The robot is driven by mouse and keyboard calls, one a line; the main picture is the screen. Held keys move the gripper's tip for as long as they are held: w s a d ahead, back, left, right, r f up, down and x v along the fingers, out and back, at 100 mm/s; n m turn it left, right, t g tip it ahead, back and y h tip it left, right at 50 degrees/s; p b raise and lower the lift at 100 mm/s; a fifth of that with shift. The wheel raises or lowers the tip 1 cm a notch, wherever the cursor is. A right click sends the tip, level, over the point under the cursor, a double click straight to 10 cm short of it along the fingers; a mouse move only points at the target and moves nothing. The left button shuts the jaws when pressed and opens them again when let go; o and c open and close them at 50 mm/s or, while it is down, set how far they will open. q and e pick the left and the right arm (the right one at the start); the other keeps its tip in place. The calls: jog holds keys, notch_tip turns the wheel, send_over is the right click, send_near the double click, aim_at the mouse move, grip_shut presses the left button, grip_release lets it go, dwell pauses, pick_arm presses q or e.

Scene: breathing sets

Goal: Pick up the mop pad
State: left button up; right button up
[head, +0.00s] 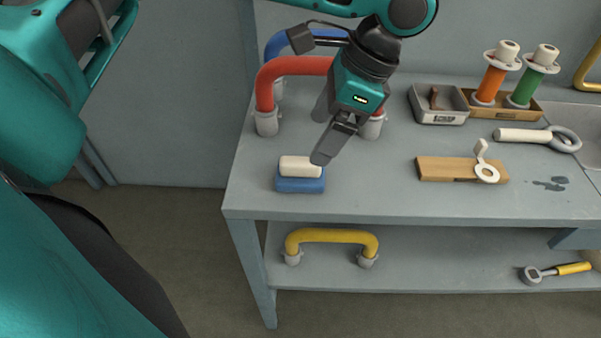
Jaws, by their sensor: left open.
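What looks like the mop pad (300,185) is a small blue block with a white, rounded top piece. It lies flat on the grey bench top (380,200) near the left front corner. My left gripper (320,135) is above and just behind it, to its right, with its fingers apart and nothing between them. The near fingertip appears close to the pad's right end; I cannot tell whether they touch. My right gripper is not in view.
A red curved pipe (290,67) and a blue one (285,42) stand behind the pad, partly hidden by my left gripper. A wooden block (435,168) with a white ring lies to the right. A yellow handle (330,236) is on the shelf below.

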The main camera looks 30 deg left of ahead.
aim_at(304, 160)
pick_arm(q)
jog(key=x, duration=0.3)
jog(key=shift+f, duration=0.15)
jog(key=shift+s+a+f+b, duration=0.15)
jog(key=shift+a+f+b, duration=0.15)
jog(key=shift+f, duration=0.25)
jog(key=b+x, duration=0.1)
jog(key=x, duration=0.3)
jog(key=shift+f, duration=0.3)
jog(key=shift+a+f+b, duration=0.1)
jog(key=shift+f+b, duration=0.15)
jog(key=shift+b, duration=0.05)
jog(key=c, duration=1.2)
jog(key=shift+o, duration=0.2)
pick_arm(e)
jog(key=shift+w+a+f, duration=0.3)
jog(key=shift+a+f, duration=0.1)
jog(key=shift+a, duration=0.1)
pick_arm(q)
jog(key=shift+r, duration=0.1)
